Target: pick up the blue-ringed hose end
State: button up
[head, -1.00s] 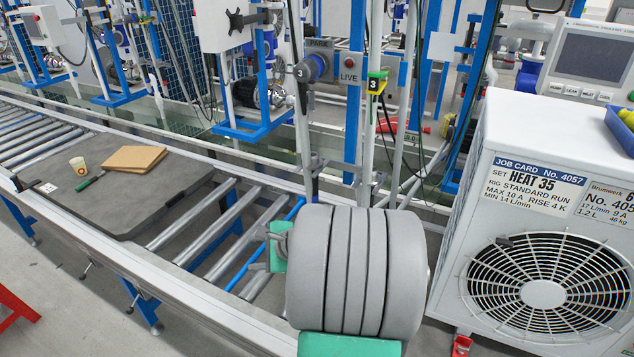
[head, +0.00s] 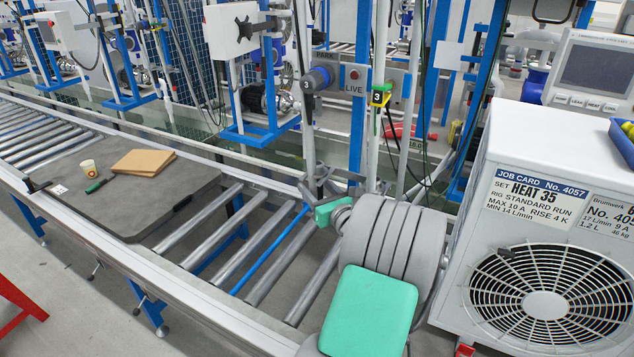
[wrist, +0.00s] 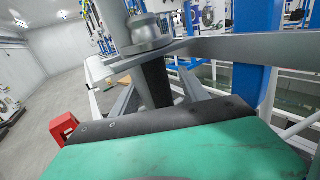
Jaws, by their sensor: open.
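The blue-ringed hose end (head: 319,78) sits in the holder marked PARK, with a tag reading 3 and a grey hose hanging below it. My gripper (head: 317,183) is low in front of the station, below the hose end and apart from it. It is open and looks empty, though its fingers are small and partly lost against the grey pipes. In the wrist view, grey metal parts stand beyond my green pad; I cannot make out the hose end there.
A second hose end with a yellow-green ring (head: 380,95) sits at the LIVE side. A white unit (head: 540,140) with a fan stands close on the right.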

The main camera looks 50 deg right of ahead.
jog(key=shift+x, duration=1)
jog(key=shift+s, duration=0.1)
grip_shut()
jog(key=shift+r, duration=0.1)
